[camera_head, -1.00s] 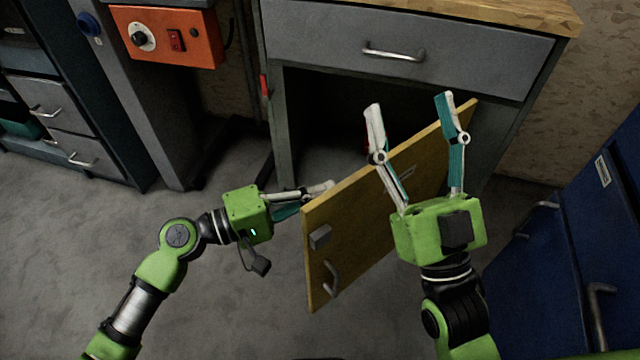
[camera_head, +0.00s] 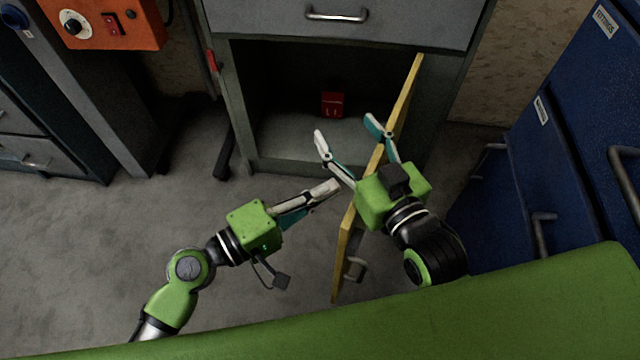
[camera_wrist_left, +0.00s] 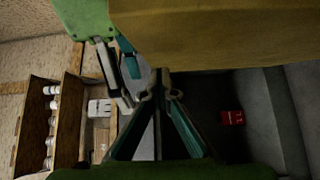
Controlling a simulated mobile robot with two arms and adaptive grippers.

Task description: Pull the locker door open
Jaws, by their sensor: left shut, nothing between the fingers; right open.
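The yellow locker door (camera_head: 345,245) stands swung open, seen nearly edge-on, with its grey handle (camera_head: 354,268) at the near end on its right face. It also shows at the top of the left wrist view (camera_wrist_left: 215,35). The grey locker (camera_head: 240,110) is open in front. My left gripper (camera_head: 334,187) is shut and empty, its tips just left of the door; I cannot tell if they touch it. My right gripper (camera_head: 346,130) is open above the door, its body hiding the door's middle. Its fingers also show in the left wrist view.
A red item (camera_head: 333,104) sits inside the locker. A drawer (camera_head: 340,15) is above the opening. Blue cabinets (camera_head: 540,140) stand close on the right. An orange control box (camera_head: 105,22) is at the upper left. The floor (camera_head: 90,250) at left is clear.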

